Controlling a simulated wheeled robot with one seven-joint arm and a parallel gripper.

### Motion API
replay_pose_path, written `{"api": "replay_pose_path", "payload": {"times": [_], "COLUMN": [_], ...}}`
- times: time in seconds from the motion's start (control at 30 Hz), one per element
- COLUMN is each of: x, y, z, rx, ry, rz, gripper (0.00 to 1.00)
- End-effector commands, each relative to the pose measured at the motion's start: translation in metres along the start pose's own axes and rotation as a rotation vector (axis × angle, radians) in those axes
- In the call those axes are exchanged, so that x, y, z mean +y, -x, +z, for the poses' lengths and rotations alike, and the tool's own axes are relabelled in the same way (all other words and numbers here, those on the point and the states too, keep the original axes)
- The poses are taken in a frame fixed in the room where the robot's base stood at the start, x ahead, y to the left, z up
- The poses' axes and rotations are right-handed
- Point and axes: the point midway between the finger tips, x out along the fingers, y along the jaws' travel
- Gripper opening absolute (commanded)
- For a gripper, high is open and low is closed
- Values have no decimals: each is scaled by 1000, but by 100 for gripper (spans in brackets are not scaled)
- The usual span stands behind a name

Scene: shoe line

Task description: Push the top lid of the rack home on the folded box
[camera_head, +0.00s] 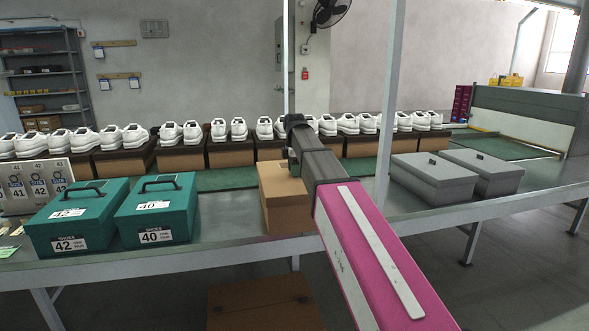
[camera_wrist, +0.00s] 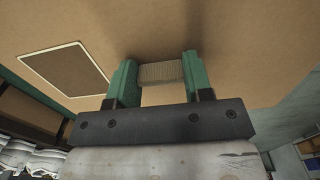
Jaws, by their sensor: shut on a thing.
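A brown cardboard box (camera_head: 288,208) stands on the bench at the middle of the head view, partly behind my arm. My gripper (camera_head: 294,163) is at the top of this box. In the wrist view its two green fingers (camera_wrist: 160,66) are shut on a ribbed tan block (camera_wrist: 160,73). A broad plain brown surface (camera_wrist: 230,50) fills the view behind the block, with a darker light-edged rectangle (camera_wrist: 66,68) on it. I cannot tell whether this surface is the lid or a box wall. Any gap between lid and box is hidden by my arm.
Two teal cases (camera_head: 157,211) marked 40 and 42 stand left of the box. Two grey lidded boxes (camera_head: 441,179) lie to the right. White shoes on brown boxes (camera_head: 231,155) line the back. Bare bench (camera_head: 365,212) shows right of my arm.

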Motion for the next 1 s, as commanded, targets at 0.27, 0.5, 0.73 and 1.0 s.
{"api": "replay_pose_path", "payload": {"times": [0.27,0.5,0.73,1.0], "x": [0,0,0,0], "y": [-5,-9,-10,-10], "z": [0,0,0,0], "rx": [0,0,0,0], "ry": [0,0,0,0], "rz": [0,0,0,0], "gripper": [28,28,28,76]}}
